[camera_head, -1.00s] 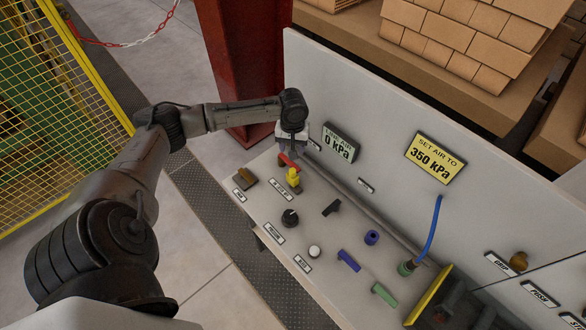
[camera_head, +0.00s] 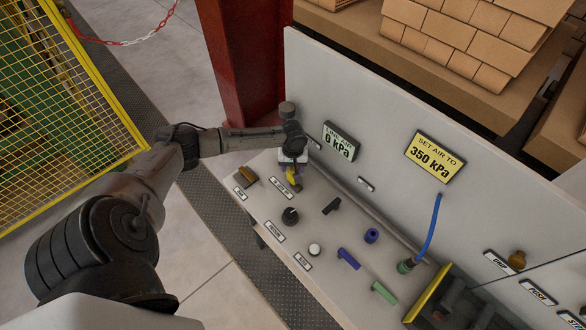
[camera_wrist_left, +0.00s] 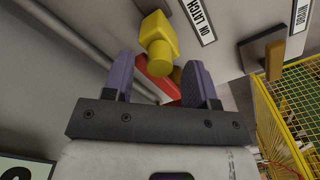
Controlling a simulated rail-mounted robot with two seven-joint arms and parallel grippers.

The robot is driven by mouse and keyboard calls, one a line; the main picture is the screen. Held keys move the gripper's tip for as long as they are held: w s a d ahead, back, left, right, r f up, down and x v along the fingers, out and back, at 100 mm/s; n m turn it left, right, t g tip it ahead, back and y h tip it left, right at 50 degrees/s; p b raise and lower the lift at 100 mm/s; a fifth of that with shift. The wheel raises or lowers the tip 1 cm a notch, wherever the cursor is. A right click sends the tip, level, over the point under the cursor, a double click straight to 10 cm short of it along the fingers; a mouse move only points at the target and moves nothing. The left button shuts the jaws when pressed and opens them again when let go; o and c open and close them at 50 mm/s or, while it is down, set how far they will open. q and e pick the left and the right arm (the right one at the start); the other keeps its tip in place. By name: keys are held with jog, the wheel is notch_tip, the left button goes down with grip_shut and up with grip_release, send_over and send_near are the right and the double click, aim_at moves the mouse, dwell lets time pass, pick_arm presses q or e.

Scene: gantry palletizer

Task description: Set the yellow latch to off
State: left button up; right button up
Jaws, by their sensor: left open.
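The yellow latch (camera_head: 292,176) stands on the grey bench near the panel's foot; its block shows at the upper middle of the left wrist view (camera_wrist_left: 158,45). A label (camera_wrist_left: 198,18) reading "ON LATCH" lies beside it. A red bar (camera_wrist_left: 158,82) shows between and beyond the fingers. My left gripper (camera_wrist_left: 160,82) is open, its two purple fingers pointing at the latch, one either side of the red bar. In the head view, the left gripper (camera_head: 292,163) is right over the latch and hides the red bar. I cannot tell whether the fingers touch anything. My right gripper is out of view.
A brown lever (camera_head: 247,176) sits left of the latch. A pipe (camera_head: 375,219) runs along the upright panel. The panel carries a "LINE AIR 0 kPa" display (camera_head: 341,141) and a "SET AIR TO 350 kPa" sign (camera_head: 434,158).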

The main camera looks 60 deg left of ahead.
pick_arm(q)
jog(key=shift+f, duration=0.85)
grip_shut()
